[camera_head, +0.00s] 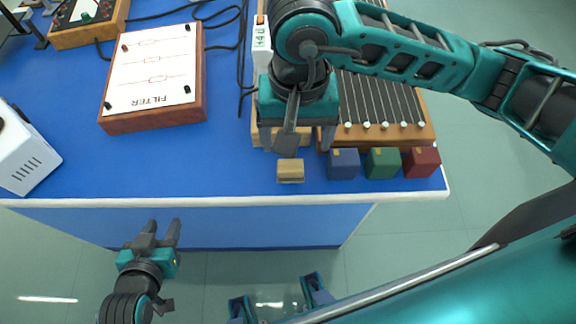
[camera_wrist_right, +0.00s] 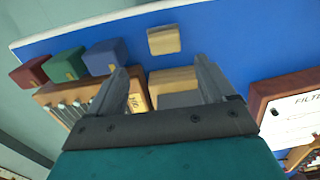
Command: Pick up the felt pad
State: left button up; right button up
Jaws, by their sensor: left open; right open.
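A small tan block (camera_head: 290,170), which looks like the felt pad, lies on the blue bench near its front edge. It also shows in the right wrist view (camera_wrist_right: 163,41), beyond the fingertips. My right gripper (camera_head: 297,140) is open and points down, just behind the block in the head view and apart from it. In the right wrist view, its fingers (camera_wrist_right: 162,68) stand either side of a light wooden piece (camera_wrist_right: 174,82), partly hidden by the gripper. My left gripper (camera_head: 161,230) is open and empty, in front of the bench.
Blue (camera_head: 343,164), green (camera_head: 383,163) and red (camera_head: 421,162) blocks stand right of the tan block. Behind them is a wooden board with dark strips (camera_head: 385,105). A FILTER board (camera_head: 152,80) and a white box (camera_head: 28,150) are left. Bare blue bench (camera_head: 170,165) lies between.

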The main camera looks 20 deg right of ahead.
aim_at(291, 165)
notch_tip(291, 165, down, 3)
jog(key=f, duration=0.3)
jog(key=a+f, duration=0.1)
jog(key=shift+s+f, duration=0.15)
jog(key=shift+s, duration=0.1)
jog(key=shift+f, duration=0.5)
jog(key=c, duration=1.1)
jog(key=shift+r, duration=0.15)
notch_tip(291, 165, up, 20)
jog(key=p, duration=0.2)
